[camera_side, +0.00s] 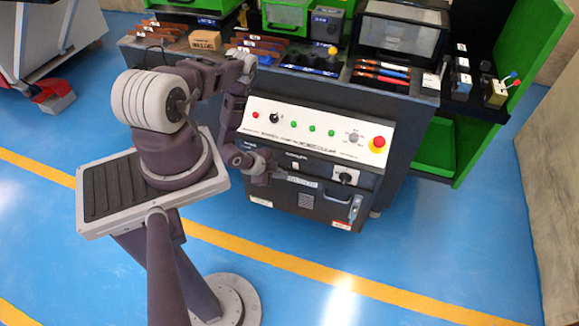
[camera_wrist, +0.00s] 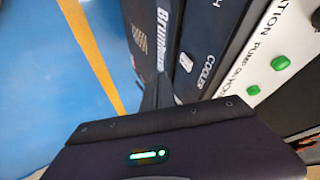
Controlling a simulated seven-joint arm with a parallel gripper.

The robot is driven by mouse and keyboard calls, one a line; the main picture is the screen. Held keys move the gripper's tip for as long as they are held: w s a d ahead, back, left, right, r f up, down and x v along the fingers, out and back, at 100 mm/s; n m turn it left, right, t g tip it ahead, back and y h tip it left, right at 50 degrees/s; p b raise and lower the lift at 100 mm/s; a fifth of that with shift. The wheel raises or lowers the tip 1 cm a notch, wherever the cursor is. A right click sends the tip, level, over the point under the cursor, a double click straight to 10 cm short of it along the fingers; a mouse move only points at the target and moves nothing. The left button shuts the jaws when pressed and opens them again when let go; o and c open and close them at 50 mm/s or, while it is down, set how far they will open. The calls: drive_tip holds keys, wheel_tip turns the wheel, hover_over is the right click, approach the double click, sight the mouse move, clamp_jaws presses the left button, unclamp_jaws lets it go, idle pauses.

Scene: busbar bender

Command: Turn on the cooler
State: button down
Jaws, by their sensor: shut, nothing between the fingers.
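The dark machine cabinet (camera_side: 262,192) stands in the middle of the side view. Its front panel carries a small white switch (camera_side: 295,166), which also shows in the wrist view (camera_wrist: 186,62) beside the "COOLER" lettering (camera_wrist: 208,71). Whether the switch is on or off is too small to tell. My gripper (camera_side: 281,177) is shut and empty in front of this panel, just below and left of the switch in the side view. In the wrist view its dark fingers (camera_wrist: 157,91) end close to the switch; I cannot tell whether they touch it.
Above is a sloped white panel (camera_side: 320,143) with green buttons, a knob and a red emergency stop (camera_side: 377,144). A rotary switch (camera_side: 345,178) and a handle (camera_side: 355,208) are to the right. The blue floor (camera_side: 440,235) in front is clear.

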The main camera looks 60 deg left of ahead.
sight(297, 165)
drive_tip(key=w+a, duration=0.1)
drive_tip(key=w+a+f, duration=0.1)
drive_tip(key=w, duration=0.1)
drive_tip(key=w+a, duration=0.1)
drive_tip(key=shift+w+f, duration=0.3)
drive_tip(key=shift+w, duration=0.05)
drive_tip(key=shift+w+a+r+g+h, duration=0.2)
drive_tip(key=shift+w+a+g+h, duration=0.1)
drive_tip(key=shift+w+g, duration=0.1)
drive_tip(key=shift+r, duration=0.8)
